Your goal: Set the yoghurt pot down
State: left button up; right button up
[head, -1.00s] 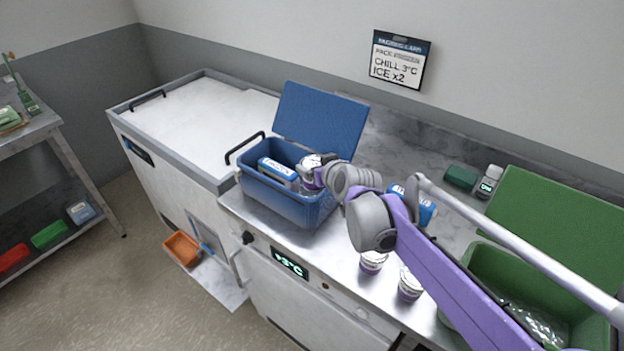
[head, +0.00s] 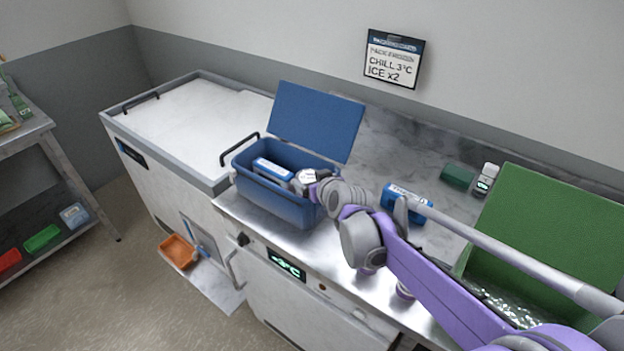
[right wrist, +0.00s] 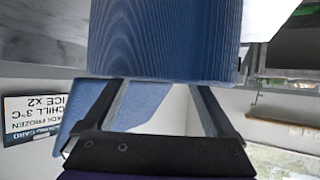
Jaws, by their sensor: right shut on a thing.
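The yoghurt pot (head: 305,177), with a pale lid, is at the right end of the open blue cool box (head: 268,203), at about rim level in the head view. My right gripper (head: 314,184) is shut on it; its fingers are largely hidden by the wrist. In the right wrist view a ribbed blue surface, seemingly the pot's side (right wrist: 165,40), fills the space between the fingers. I cannot tell whether the pot touches the box floor. A blue-and-white pack (head: 272,169) lies in the box to its left. My left gripper is not in view.
The cool box's lid (head: 318,120) stands open behind. Another blue pack (head: 408,203) lies on the steel counter. Two more pots (head: 368,270) are mostly hidden beneath my right arm. A green crate with its lid (head: 550,230) up stands at right.

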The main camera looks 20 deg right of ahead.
jog(key=o, duration=1.2)
jog(key=shift+s+a+f, duration=0.1)
jog(key=shift+s+f, duration=0.05)
jog(key=shift+f, duration=0.15)
jog(key=shift+r, duration=0.25)
jog(key=shift+r+p, duration=0.4)
jog(key=shift+r, duration=0.1)
jog(key=v, duration=1.2)
jog(key=s+f+g, duration=0.3)
jog(key=s+f, duration=0.4)
jog(key=s, duration=0.4)
jog(key=s+f+m+g+h, duration=0.1)
jog(key=s+f+g, duration=0.3)
jog(key=s+f, duration=0.4)
jog(key=s+a, duration=0.1)
jog(key=s, duration=0.2)
jog(key=shift+s+f+p, duration=0.25)
jog(key=shift+s+p, duration=0.05)
jog(key=shift+s, duration=0.1)
